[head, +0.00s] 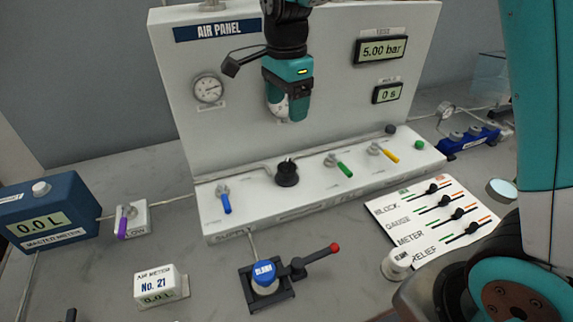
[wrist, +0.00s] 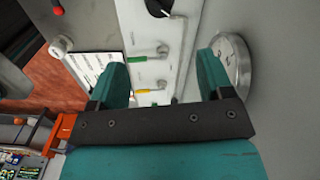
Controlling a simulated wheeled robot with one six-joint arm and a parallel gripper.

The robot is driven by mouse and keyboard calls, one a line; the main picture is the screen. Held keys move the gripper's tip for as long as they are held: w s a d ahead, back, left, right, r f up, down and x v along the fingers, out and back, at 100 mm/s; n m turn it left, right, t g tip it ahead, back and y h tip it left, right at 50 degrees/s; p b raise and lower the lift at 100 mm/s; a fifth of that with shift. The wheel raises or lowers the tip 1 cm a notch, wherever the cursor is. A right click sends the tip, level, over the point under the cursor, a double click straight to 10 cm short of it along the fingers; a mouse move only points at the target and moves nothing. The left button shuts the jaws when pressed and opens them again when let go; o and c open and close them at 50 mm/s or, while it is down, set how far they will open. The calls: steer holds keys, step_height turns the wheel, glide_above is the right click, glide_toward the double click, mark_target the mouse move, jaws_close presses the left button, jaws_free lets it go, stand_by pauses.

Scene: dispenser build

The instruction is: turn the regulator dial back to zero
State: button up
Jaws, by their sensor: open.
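The regulator dial (head: 287,173) is a black knob on the ledge of the air panel (head: 330,100), between the blue and green levers. It also shows in the wrist view (wrist: 158,7), cut off at the top edge. My gripper (head: 286,115) is in front of the panel's upright face, above the dial and apart from it. In the wrist view its two teal fingers (wrist: 162,66) are spread with nothing between them. The pressure display (head: 382,51) reads 5.00 bar. The dial's pointer setting is too small to read.
A round gauge (head: 208,88) is on the panel, left of my gripper. On the ledge stand a blue lever (head: 224,200), a green lever (head: 342,168) and a yellow lever (head: 388,154). A red-tipped handle (head: 332,248) stands in front. A slider board (head: 432,218) lies at right.

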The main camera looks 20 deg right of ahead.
mark_target(287, 163)
step_height(287, 163, down, 16)
steer(key=shift+f+p, duration=0.1)
steer(key=shift+p, duration=1.1)
steer(key=shift+s, duration=0.1)
steer(key=c, duration=0.9)
